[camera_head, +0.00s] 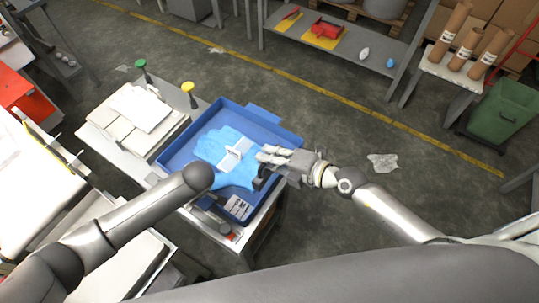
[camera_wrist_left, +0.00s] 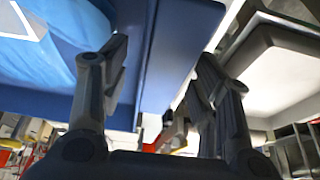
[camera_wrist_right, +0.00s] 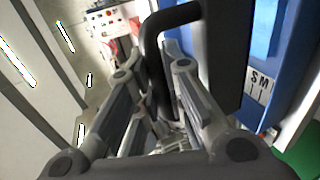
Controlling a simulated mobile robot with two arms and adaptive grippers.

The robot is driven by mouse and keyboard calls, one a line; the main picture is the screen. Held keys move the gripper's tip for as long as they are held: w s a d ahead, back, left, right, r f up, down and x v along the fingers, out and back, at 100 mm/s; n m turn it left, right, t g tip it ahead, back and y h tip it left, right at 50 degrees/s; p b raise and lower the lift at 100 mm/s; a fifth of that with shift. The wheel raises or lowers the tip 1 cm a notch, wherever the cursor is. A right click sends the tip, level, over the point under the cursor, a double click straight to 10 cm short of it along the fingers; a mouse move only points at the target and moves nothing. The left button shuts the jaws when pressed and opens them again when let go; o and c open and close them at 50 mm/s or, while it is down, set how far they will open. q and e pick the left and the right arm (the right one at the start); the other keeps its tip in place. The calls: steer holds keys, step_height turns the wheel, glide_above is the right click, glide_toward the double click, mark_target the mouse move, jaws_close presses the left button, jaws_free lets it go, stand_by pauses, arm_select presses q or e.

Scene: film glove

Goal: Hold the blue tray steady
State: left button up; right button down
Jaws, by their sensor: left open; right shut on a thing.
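The blue tray (camera_head: 262,118) lies on a bench in the head view, holding a light blue glove (camera_head: 212,147) with a white band. My right gripper (camera_head: 268,163) is at the tray's right side. In the right wrist view its fingers are closed around a black handle (camera_wrist_right: 157,75) beside a dark panel. My left arm reaches over the tray's front left, and its gripper is hidden there in the head view. In the left wrist view my left gripper (camera_wrist_left: 160,70) is open, with blue tray wall (camera_wrist_left: 180,40) showing between and beyond its fingers. Contact there cannot be told.
A board with white sheets (camera_head: 140,108) lies left of the tray, with green (camera_head: 140,64) and yellow (camera_head: 188,87) topped items behind it. A shelf (camera_head: 335,50) stands at the back and a green bin (camera_head: 503,112) at the right. The floor between is mostly clear.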

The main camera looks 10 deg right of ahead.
arm_select(q)
steer(key=v, duration=1.1)
steer(key=shift+r, duration=0.2)
steer(key=shift+s+d, duration=0.15)
